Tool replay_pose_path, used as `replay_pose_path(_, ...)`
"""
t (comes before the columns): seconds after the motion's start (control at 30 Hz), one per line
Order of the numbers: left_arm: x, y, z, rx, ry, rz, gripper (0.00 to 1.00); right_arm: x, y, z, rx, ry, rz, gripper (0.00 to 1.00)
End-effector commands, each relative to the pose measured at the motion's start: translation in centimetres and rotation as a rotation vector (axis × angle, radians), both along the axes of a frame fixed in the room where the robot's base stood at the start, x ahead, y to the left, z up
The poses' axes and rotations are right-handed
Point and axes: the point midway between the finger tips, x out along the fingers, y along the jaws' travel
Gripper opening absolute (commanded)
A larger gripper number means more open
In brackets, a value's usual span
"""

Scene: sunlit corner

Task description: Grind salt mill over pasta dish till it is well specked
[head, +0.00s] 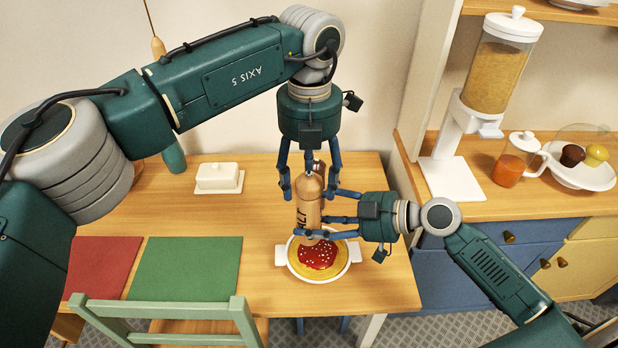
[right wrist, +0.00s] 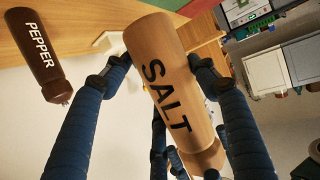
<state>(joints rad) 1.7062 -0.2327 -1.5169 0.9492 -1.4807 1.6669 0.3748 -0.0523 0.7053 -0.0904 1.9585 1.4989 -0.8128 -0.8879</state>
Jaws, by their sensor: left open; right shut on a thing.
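The wooden salt mill (head: 308,207), marked SALT, is upright above the pasta dish (head: 281,255), a white dish with two handles. Yellow pasta with red sauce (head: 318,258) shows white specks on top. My right gripper (head: 317,215) is shut on the mill's body from the right. The mill (right wrist: 165,75) fills the middle of the right wrist view between the blue fingers. My left gripper (head: 310,182) points down from above, open, its fingers around the mill's top without a visible grip. The mill's lower end partly hides the dish's back edge.
A dark pepper mill (right wrist: 44,65) shows in the right wrist view. A butter dish (head: 219,179), a red mat (head: 102,267) and a green mat (head: 186,268) lie left. A green chair (head: 165,310) stands in front. A cereal dispenser (head: 492,72) and orange jug (head: 509,170) stand right.

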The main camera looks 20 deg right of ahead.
Motion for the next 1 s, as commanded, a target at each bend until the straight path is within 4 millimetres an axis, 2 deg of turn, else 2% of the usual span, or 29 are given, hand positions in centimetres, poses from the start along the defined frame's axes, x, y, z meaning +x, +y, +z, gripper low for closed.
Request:
replay_pose_path(0.27,0.01,0.02,-0.12,0.0,0.0,0.0,0.58,0.03,0.0,0.11,0.001,-0.002,0.0,0.23)
replay_pose_path(0.4,0.01,0.02,-0.1,0.0,0.0,0.0,0.3,0.03,0.0,0.11,0.001,-0.002,0.0,0.23)
replay_pose_path(0.5,0.02,0.03,-0.09,0.0,0.0,0.0,0.14,0.03,0.0,0.11,0.001,-0.002,0.0,0.23)
replay_pose_path(0.77,0.02,0.03,-0.08,0.001,-0.001,-0.018,0.14,0.03,0.0,0.1,0.001,-0.002,0.0,0.23)
replay_pose_path(1.0,0.04,0.04,-0.07,0.001,0.0,-0.124,0.14,0.03,0.0,0.09,0.0,-0.002,-0.001,0.23)
